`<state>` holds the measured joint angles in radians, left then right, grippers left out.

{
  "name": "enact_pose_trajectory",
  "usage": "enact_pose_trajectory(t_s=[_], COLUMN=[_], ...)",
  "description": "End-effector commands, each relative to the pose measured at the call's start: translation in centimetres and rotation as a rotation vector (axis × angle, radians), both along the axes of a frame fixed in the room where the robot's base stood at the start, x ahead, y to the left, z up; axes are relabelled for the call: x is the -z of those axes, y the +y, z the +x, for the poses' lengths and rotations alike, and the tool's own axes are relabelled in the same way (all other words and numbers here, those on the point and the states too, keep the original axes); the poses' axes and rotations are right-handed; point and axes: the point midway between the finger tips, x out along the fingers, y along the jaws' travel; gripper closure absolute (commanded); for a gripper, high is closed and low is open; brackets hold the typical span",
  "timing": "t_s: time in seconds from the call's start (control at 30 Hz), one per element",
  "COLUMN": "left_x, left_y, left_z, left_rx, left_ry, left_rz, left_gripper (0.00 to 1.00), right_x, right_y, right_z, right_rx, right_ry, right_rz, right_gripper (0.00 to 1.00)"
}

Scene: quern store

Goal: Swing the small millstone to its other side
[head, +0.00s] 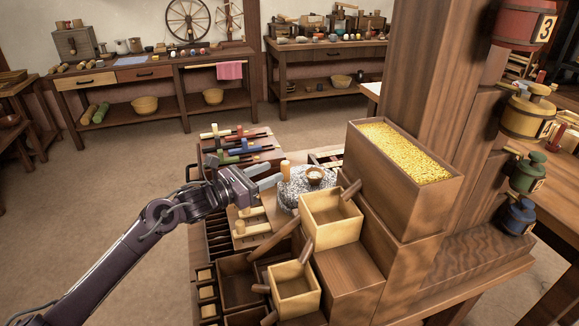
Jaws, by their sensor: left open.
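The small millstone (294,190) is a grey speckled round stone in the middle of the head view, on the crowded wooden stand. A short upright light-wood peg (285,168) stands at its left edge, and a small round wooden cup (315,175) sits at its top. My left gripper (276,173) reaches in from the left, with its two pale fingers apart and pointing at the peg. The peg is close to the fingertips; I cannot tell whether it is between them. A wooden box hides the stone's front right part. My right gripper is not in view.
An open wooden box (330,239) with a handle stands right in front of the stone, and another (294,308) is nearer. A tall bin of yellow grain (400,190) rises on the right. Coloured-handled tools (240,147) lie behind the gripper. The floor at left is clear.

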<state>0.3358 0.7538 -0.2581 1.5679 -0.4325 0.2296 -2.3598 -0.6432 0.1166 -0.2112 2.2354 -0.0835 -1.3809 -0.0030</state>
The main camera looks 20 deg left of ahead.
Motion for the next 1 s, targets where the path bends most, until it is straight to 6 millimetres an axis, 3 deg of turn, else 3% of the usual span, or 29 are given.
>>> enact_pose_trajectory(t_s=[0.3, 0.7, 1.0], left_x=[-0.1, 0.0, 0.0], left_y=[-2.9, -3.5, -3.4], left_z=[3.9, 4.5, 4.5], left_rx=[-0.002, -0.001, -0.001], left_ry=[0.001, 0.003, 0.003], left_rz=[-0.004, -0.001, -0.001], left_gripper=[0.58, 0.58, 0.97], right_x=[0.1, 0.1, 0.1], right_y=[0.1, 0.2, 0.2], right_z=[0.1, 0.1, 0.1], right_rx=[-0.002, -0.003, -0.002], right_ry=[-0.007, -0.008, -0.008], right_rz=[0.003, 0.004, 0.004], right_gripper=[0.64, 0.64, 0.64])
